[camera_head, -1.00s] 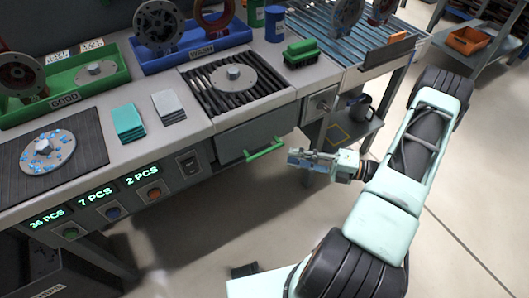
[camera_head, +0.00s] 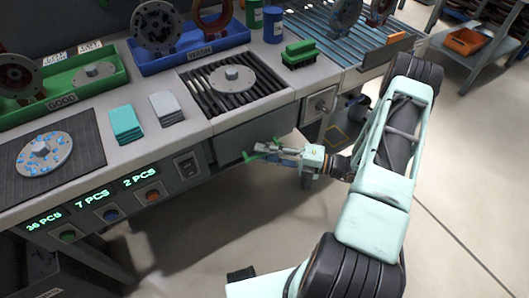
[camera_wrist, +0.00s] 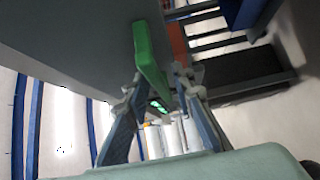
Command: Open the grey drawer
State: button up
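The grey drawer (camera_head: 236,139) sits under the bench top and looks shut. Its green bar handle (camera_head: 247,157) is partly hidden by my gripper (camera_head: 278,149), which is at the drawer front. In the wrist view the green handle (camera_wrist: 150,58) runs down from the top beside the grey front. Its lower end reaches between the tips of my gripper (camera_wrist: 160,82). The fingers are apart, with the handle between or just beyond the tips. I cannot tell whether either finger touches it.
A switch panel (camera_head: 187,165) is left of the drawer, and a grey box with a knob (camera_head: 319,104) is to its right. A grey bench top (camera_head: 200,128) with a black grate (camera_head: 202,97) lies above. The floor (camera_head: 200,240) in front of the drawer is clear.

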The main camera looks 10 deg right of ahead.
grip_shut()
jog(key=shift+s, duration=0.1)
jog(key=s+d, duration=0.4)
jog(key=s, duration=0.8)
jog(key=s+d+p, duration=0.1)
jog(key=s+d, duration=0.3)
jog(key=s, duration=0.9)
jog(key=shift+s+d, duration=0.1)
jog(key=shift+o, duration=1.1)
grip_release()
jog(key=shift+d, duration=0.1)
